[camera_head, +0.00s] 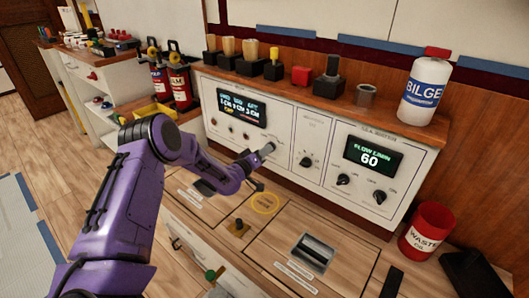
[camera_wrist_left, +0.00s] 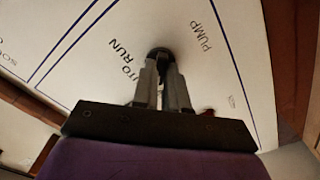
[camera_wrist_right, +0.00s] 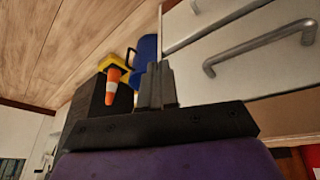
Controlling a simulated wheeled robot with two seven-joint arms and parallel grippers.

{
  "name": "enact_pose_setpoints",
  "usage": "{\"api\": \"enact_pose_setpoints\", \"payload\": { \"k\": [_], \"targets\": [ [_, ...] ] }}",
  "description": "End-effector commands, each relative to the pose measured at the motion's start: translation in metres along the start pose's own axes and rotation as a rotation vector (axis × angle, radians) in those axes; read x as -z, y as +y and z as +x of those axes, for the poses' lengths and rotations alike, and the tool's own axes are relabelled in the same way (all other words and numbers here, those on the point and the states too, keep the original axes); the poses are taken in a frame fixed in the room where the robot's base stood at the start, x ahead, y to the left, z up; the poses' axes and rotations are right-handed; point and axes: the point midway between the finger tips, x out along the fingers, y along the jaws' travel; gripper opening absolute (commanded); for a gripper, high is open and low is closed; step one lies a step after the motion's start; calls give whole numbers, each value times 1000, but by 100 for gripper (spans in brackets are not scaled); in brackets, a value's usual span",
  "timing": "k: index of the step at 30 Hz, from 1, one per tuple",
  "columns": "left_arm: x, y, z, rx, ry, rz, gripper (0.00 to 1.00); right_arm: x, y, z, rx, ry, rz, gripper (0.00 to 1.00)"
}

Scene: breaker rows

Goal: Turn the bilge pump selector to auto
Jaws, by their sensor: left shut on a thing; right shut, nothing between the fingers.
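My left gripper (camera_head: 268,149) reaches the white control panel (camera_head: 229,141) from the left, below and right of its lit display. In the left wrist view, the left gripper (camera_wrist_left: 161,82) is shut on a dark round knob (camera_wrist_left: 161,51) on the panel face. Printed words beside the knob include "RUN" and "PUMP", with a partly hidden word ending in "UTO". The fingers hide most of the knob, so I cannot tell which way it points. My right gripper (camera_wrist_right: 157,86) is shut and empty in the right wrist view, apart from the panel.
Another black knob (camera_head: 306,162) sits right of my left gripper. The right panel has a display (camera_head: 373,157) reading 60. A bilge bottle (camera_head: 426,88) stands on the ledge, a red waste bin (camera_head: 427,230) below. A drawer handle (camera_wrist_right: 260,46) and orange cone (camera_wrist_right: 113,84) are near my right gripper.

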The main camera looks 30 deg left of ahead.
Motion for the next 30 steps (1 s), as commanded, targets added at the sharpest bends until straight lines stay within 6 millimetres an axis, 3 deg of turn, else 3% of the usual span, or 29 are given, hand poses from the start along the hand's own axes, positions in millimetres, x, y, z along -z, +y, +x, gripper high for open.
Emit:
{"api": "enact_pose_setpoints", "payload": {
  "k": [8,30],
  "targets": [
    [0,0,0,0,-1,103,0,0,0,0,0,0,0,0],
    [-1,0,0,1,-1,664,0,-1,0,3,0,0,0,0]
  ]
}}
